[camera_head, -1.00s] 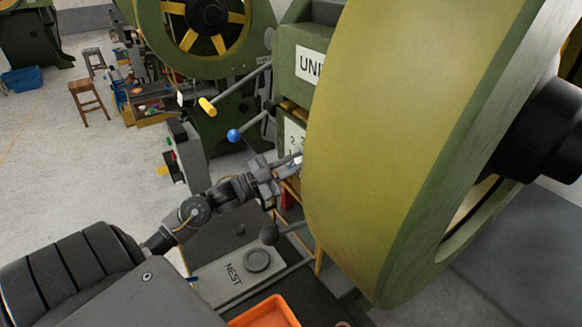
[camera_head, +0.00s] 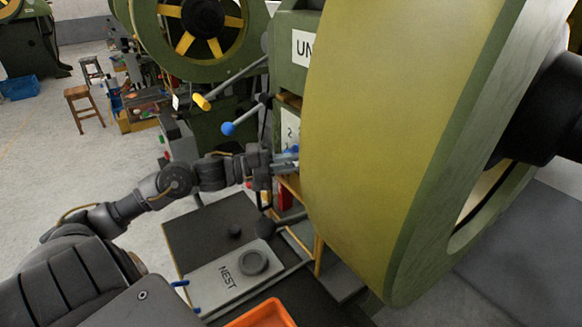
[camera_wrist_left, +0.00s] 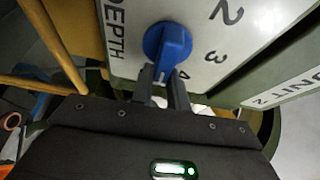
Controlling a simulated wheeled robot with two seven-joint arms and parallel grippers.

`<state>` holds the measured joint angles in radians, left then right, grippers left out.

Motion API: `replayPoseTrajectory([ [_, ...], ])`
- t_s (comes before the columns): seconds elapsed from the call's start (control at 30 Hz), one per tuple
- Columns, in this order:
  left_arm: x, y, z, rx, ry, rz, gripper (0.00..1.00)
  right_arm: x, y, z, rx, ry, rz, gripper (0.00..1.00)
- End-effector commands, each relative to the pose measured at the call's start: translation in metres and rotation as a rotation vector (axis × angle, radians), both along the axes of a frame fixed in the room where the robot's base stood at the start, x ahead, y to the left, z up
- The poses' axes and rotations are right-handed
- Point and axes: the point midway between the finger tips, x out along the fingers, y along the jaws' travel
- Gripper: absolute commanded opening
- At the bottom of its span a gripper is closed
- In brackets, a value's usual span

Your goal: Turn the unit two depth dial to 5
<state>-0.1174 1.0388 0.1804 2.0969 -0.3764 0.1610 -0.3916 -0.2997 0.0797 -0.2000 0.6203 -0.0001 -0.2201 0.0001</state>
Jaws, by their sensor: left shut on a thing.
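The blue depth dial (camera_wrist_left: 168,48) sits on a white plate (camera_wrist_left: 125,62) marked DEPTH, with the numbers 2, 3 and 4 showing in the left wrist view. My left gripper (camera_wrist_left: 163,80) is shut on the dial's near side, its fingers beside the 4 and partly covering it. Which number the dial points to I cannot tell. In the head view my left gripper (camera_head: 284,158) reaches the plate (camera_head: 290,128), mostly hidden behind the big wheel. My right gripper is not in view.
The large yellow-green wheel (camera_head: 370,150) stands close on the right. A blue-knobbed lever (camera_head: 228,128) and a yellow-handled lever (camera_head: 201,101) stick out above my left arm.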

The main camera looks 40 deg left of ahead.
Motion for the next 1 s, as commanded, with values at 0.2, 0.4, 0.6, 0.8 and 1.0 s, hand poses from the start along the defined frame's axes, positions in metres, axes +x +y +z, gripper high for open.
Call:
replayPoseTrajectory([
  [0.2,0.0,0.001,-0.005,0.121,-0.035,0.002,0.0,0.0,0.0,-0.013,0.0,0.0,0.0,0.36],
  [0.4,0.0,0.001,-0.005,0.183,-0.054,0.001,0.0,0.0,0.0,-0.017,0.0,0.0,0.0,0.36],
  [0.6,0.0,0.001,-0.004,0.207,-0.062,0.002,0.0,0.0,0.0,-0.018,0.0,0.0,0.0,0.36],
  [0.8,0.001,0.001,-0.004,0.211,-0.064,0.003,0.0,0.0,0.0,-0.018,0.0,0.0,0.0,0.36],
  [1.0,0.001,0.001,-0.003,0.21,-0.064,0.003,0.19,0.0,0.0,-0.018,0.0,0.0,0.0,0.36],
])
